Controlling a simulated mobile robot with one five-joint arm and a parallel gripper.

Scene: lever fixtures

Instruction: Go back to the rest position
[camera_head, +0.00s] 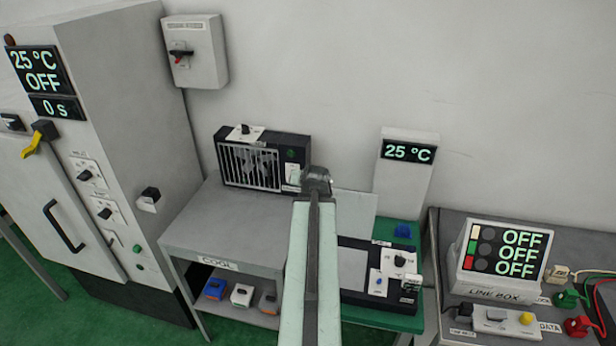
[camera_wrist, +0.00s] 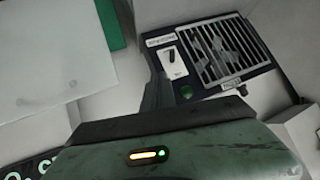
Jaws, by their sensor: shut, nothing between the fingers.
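My gripper (camera_head: 317,182) is at the end of my raised arm in the middle of the head view. It is shut and holds nothing. In that view it overlaps the right edge of the fan unit (camera_head: 250,165), a black box with a grille on the grey COOL table (camera_head: 225,215). The wrist view shows the fan unit (camera_wrist: 225,50) rotated, with a small white switch plate on its side. I cannot tell the exact gap between my gripper and the unit.
A tall grey cabinet (camera_head: 135,120) reading 25 °C OFF stands left. A switch box (camera_head: 195,52) hangs on the wall. A 25 °C display stand (camera_head: 405,180) is behind the green bench (camera_head: 385,318), partly behind my arm. The LINE BOX (camera_head: 500,260) is at right.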

